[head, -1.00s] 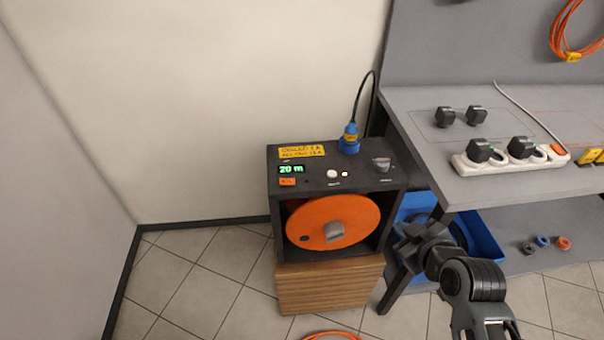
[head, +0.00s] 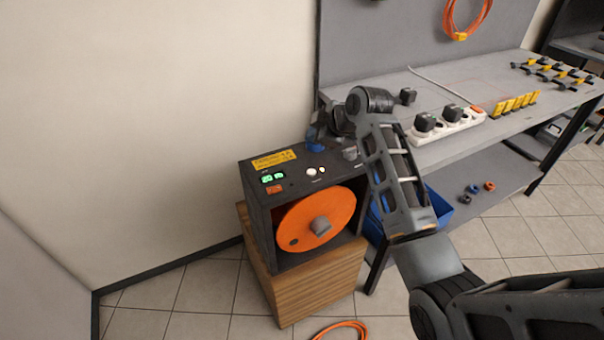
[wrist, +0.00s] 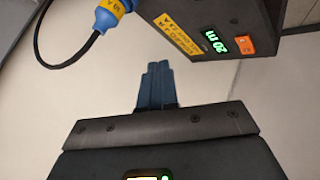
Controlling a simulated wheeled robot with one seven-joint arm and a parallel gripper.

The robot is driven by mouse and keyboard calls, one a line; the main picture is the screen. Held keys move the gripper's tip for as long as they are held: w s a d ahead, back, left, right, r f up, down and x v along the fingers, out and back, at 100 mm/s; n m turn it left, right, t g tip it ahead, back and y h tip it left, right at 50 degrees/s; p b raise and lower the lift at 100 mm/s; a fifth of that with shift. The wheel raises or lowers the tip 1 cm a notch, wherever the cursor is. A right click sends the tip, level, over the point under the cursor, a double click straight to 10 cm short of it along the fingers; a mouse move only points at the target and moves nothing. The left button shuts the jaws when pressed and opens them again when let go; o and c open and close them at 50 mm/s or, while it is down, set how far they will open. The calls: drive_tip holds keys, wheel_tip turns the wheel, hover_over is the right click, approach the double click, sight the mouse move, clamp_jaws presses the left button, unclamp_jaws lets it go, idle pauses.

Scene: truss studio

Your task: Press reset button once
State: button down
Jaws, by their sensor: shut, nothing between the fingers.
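The dark reel box (head: 258,215) stands on a wooden block, with an orange drum in its front. Its top holds a lit green display (head: 273,177), a small orange square (head: 275,188), a white round button (head: 311,171) with a small light beside it, and a dark knob (head: 350,153). I cannot read which control is marked reset. In the wrist view the display (wrist: 216,42) and orange square (wrist: 243,45) show; the white button does not. My gripper (wrist: 158,70) is shut and empty, apart from the box. In the head view its fingertips are not clear, behind the box's top near the plug.
A blue plug (head: 316,146) with a black cable (wrist: 82,58) rises from the box's back. The workbench (head: 465,95) on the right carries a white power strip (head: 450,126). A blue bin (head: 438,208) sits below. An orange cable (head: 342,330) lies on the floor.

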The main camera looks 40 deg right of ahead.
drive_tip(key=shift+f, duration=0.15)
drive_tip(key=b, duration=0.6)
hover_over(313, 174)
wheel_tip(313, 174, down, 7)
drive_tip(key=shift+d+f, duration=0.1)
drive_tip(key=shift+f, duration=0.05)
drive_tip(key=shift+f+b, duration=0.5)
drive_tip(key=shift+f, duration=0.15)
idle(1.3)
drive_tip(key=shift+f, duration=0.4)
drive_tip(key=shift+f+b, duration=0.35)
drive_tip(key=shift+f, duration=0.1)
idle(0.6)
idle(0.3)
drive_tip(key=shift+r+p, duration=0.75)
drive_tip(key=shift+r, duration=0.15)
